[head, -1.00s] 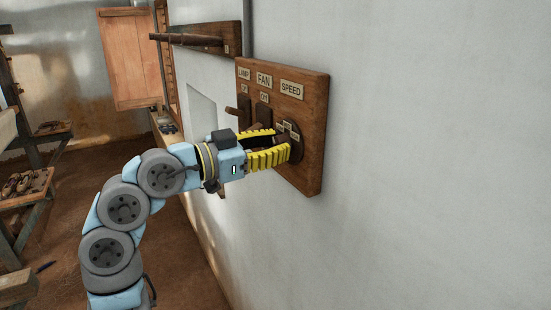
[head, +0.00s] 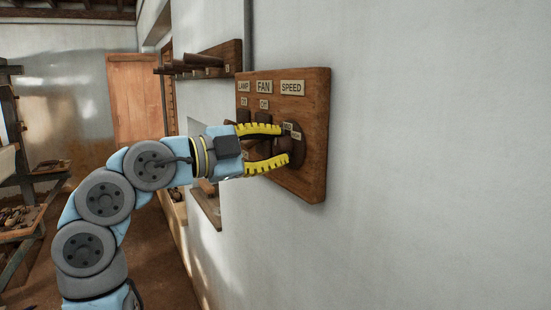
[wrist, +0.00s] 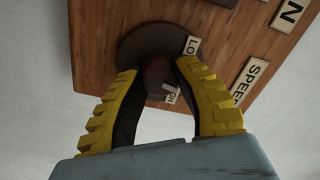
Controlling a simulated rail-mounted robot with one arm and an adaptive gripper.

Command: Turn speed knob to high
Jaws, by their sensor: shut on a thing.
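The speed knob (head: 283,145) is a dark brown knob on a round dark plate, under the SPEED label (head: 292,88) at the right of the wooden switch board (head: 313,163). My gripper (head: 283,144) has its yellow ribbed fingers on two sides of the knob, one above and one below. In the wrist view the knob (wrist: 156,72) sits between the fingertips, held. A pale pointer mark (wrist: 168,87) on it faces the partly hidden label ending in GH (wrist: 172,97). The LO label (wrist: 192,45) is partly covered by a finger.
LAMP (head: 244,87) and FAN (head: 264,87) labels head the switches left of the knob, partly behind my gripper. A wooden rack with pegs (head: 220,58) juts from the wall farther left. The white wall (head: 430,150) at right is clear.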

